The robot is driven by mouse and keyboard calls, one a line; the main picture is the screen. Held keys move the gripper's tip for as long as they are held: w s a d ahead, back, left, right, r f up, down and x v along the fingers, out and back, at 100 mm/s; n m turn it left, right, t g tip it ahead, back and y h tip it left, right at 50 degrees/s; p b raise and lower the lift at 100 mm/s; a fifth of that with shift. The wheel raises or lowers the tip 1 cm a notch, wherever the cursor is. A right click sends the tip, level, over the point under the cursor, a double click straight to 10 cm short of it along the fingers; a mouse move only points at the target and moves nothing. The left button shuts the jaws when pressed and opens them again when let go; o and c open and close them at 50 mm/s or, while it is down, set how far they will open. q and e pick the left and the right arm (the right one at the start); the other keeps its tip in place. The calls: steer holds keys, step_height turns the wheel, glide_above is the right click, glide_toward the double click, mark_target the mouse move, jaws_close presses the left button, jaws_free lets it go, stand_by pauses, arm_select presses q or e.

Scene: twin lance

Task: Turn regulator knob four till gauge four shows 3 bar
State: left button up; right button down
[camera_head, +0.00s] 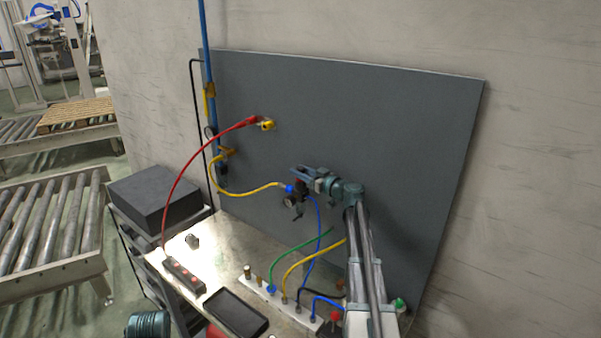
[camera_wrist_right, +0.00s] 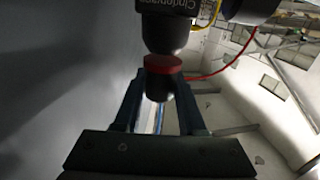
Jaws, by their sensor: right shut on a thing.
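A dark regulator (camera_head: 297,190) with a small round gauge (camera_head: 291,201) sits in front of the grey panel, between a yellow hose and a blue hose. The gauge reading is too small to make out. My right gripper (camera_head: 306,173) is at the top of the regulator. In the right wrist view, the fingers of my right gripper (camera_wrist_right: 158,92) are shut on a dark knob (camera_wrist_right: 158,86) with a red ring (camera_wrist_right: 163,63) above it. The number on the regulator cannot be read. My left gripper is not in view.
The grey panel (camera_head: 400,130) leans on the wall. A red hose (camera_head: 187,172) and a yellow hose (camera_head: 240,194) hang in front of it. The bench holds a black tray (camera_head: 236,313), a strip with red buttons (camera_head: 185,275) and a white manifold (camera_head: 258,288) with several hoses.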

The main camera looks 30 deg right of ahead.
steer(key=shift+d+n+g+y, duration=0.1)
steer(key=shift+n+g+y, duration=0.2)
steer(key=shift+n+y, duration=0.3)
steer(key=shift+y, duration=0.4)
steer(key=shift+c, duration=2.3)
jaws_free()
steer(key=v, duration=1.3)
steer(key=shift+s+d, duration=0.15)
steer(key=shift+s, duration=0.2)
steer(key=shift+r, duration=0.1)
